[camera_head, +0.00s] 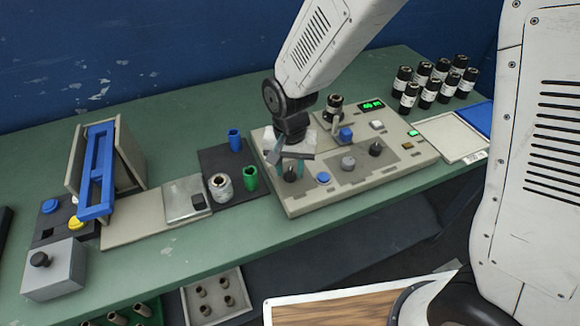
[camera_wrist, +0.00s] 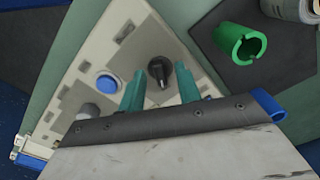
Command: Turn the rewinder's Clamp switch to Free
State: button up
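The rewinder is the beige control box (camera_head: 390,172) on the right half of the bench. A black rotary knob (camera_head: 290,174) sits at its front left; it also shows in the wrist view (camera_wrist: 160,71), with a light mark on its pointer. Labels are too small to read, so I cannot tell which knob is Clamp. A second black knob (camera_head: 376,148) stands further right. My gripper (camera_head: 289,167) points down over the front-left knob. Its teal fingers are apart, one on each side of the knob in the wrist view (camera_wrist: 162,76). Contact cannot be told.
A blue button (camera_head: 323,178) and a grey knob (camera_head: 348,162) are right of the front-left knob. A green cup (camera_head: 251,178) and a blue cup (camera_head: 235,139) stand on the dark mat to the left. Several black bottles (camera_head: 430,93) stand at the back right.

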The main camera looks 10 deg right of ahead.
jog(key=shift+f, duration=0.1)
grip_shut()
jog(key=shift+n, duration=0.3)
jog(key=n, duration=1.1)
jog(key=shift+d, duration=0.1)
jog(key=shift+n, duration=0.3)
dwell(0.5)
